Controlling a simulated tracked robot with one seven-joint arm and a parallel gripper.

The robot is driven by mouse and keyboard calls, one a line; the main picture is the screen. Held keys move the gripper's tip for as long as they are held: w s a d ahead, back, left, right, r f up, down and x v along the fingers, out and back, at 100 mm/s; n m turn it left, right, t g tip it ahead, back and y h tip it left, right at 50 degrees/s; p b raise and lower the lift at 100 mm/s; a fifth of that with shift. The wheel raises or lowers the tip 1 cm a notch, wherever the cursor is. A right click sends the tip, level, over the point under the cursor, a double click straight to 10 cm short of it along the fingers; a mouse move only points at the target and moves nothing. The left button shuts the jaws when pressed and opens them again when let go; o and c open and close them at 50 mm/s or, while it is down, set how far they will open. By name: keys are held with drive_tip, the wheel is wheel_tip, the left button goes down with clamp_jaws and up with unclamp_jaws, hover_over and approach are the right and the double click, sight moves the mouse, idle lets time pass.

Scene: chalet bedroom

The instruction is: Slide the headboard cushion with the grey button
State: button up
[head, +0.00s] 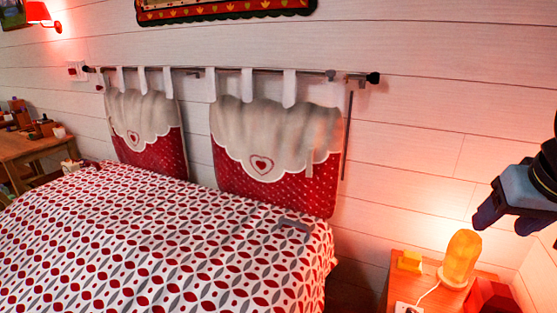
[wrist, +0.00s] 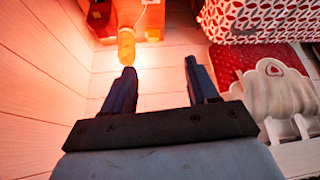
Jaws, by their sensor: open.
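Two headboard cushions hang by white tabs from a dark rod (head: 262,71) on the wall. The right cushion (head: 232,173) and the left cushion (head: 172,153) are red with white dots below and have a pale scalloped top flap with a heart. I cannot make out a grey button on either. The right cushion also shows at the right of the wrist view (wrist: 228,62). My gripper (head: 503,217) is open and empty, well to the right of the right cushion and above the bedside table. Its two fingers stand apart in the wrist view (wrist: 159,68).
The bed (head: 150,240) with a red, grey and white patterned cover stands below the cushions. A small grey object (head: 296,222) lies at its far edge. A lit lamp (head: 461,257) and a yellow object (head: 410,261) stand on the bedside table (head: 400,283). A desk (head: 30,145) is at left.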

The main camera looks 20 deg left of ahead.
sight(310, 161)
idle(0.4)
